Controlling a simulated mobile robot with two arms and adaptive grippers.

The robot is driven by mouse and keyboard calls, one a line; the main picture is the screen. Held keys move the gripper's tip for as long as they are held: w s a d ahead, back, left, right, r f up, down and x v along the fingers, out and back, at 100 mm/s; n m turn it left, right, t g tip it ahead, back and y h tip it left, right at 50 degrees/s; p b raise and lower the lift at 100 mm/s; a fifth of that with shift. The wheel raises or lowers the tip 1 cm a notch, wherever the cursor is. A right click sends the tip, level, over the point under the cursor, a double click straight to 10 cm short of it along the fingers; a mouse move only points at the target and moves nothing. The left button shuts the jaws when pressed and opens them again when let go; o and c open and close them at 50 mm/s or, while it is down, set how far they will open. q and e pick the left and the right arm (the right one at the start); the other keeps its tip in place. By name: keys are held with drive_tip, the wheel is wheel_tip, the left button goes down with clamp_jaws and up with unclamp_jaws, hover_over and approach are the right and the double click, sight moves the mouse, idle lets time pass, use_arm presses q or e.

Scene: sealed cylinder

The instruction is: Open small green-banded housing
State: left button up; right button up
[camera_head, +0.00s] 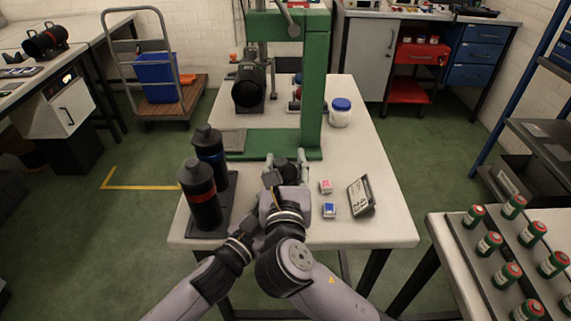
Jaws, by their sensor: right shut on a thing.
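My right gripper (290,161) is over the middle of the white table, in front of the green press. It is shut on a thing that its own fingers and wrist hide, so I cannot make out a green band. My left arm comes in from the lower left and its end runs in close to the right wrist. The left gripper's fingers cannot be told apart there. Two dark housings stand upright at the left, one with a red band (199,189) and one with a blue band (208,149). No green-banded housing can be made out on the table.
The housings stand on a dark tray (205,233). The green press (314,90) rises behind my gripper. To the right are a red-marked box (325,186), a blue-marked box (329,210) and a tilted sign (361,196). A blue-lidded jar (340,114) stands farther back. The front right tabletop is clear.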

sight(285, 161)
use_arm(q)
drive_tip(key=shift+s+d, duration=0.25)
drive_tip(key=shift+d, duration=0.05)
use_arm(e)
drive_tip(key=shift+a, duration=0.3)
drive_tip(key=shift+r, duration=0.2)
drive_tip(key=shift+r, duration=0.6)
use_arm(q)
drive_tip(key=shift+w+a, duration=0.1)
drive_tip(key=shift+w, duration=0.05)
use_arm(e)
drive_tip(key=shift+d+r, duration=0.25)
drive_tip(key=shift+r, duration=0.1)
drive_tip(key=shift+r, duration=0.1)
use_arm(q)
drive_tip(key=shift+a, duration=0.1)
use_arm(e)
drive_tip(key=shift+r, duration=1.9)
use_arm(q)
drive_tip(key=o, duration=1.8)
